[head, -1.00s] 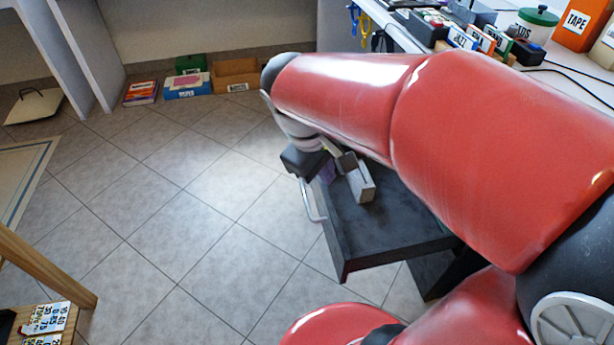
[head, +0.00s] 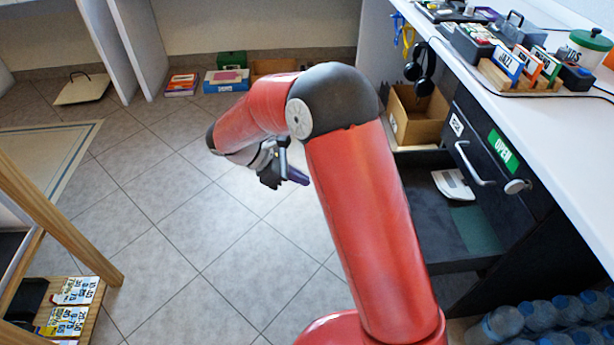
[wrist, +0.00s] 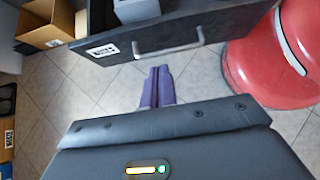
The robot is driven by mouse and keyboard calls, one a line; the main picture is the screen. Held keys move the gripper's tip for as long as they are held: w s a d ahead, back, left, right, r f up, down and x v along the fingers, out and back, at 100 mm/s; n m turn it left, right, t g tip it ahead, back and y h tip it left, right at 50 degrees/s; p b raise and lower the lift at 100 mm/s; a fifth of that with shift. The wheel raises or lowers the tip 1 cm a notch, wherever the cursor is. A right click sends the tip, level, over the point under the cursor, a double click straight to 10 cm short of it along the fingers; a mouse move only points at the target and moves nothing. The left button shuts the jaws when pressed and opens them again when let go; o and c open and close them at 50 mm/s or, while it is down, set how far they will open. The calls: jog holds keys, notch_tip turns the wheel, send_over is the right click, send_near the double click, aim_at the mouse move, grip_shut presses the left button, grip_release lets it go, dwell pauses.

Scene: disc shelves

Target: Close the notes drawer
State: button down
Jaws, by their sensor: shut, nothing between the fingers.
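An open dark drawer (head: 425,215) juts from the black cabinet under the counter at the right of the head view. A white item (head: 453,185) lies inside it, near a green patch. My arm hides its front in that view. In the wrist view the drawer front (wrist: 190,28) shows a grey bar handle (wrist: 168,47) and a white label, too small to read surely. My gripper (head: 298,177) is left of the drawer. Its purple fingers (wrist: 158,75) are shut and empty, pointing at the drawer front, and appear just below the handle. I cannot tell if they touch it.
A shut upper drawer (head: 480,150) has a handle and label; a green OPEN sign is beside it. A cardboard box (head: 418,115) stands behind the open drawer. Water bottles (head: 510,322) stand at lower right. A wooden frame (head: 60,225) is at left. The middle floor is clear.

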jog(key=d+f, duration=0.5)
jog(key=d, duration=0.4)
jog(key=shift+d, duration=0.35)
jog(key=shift+d, duration=0.1)
jog(key=d, duration=2.8)
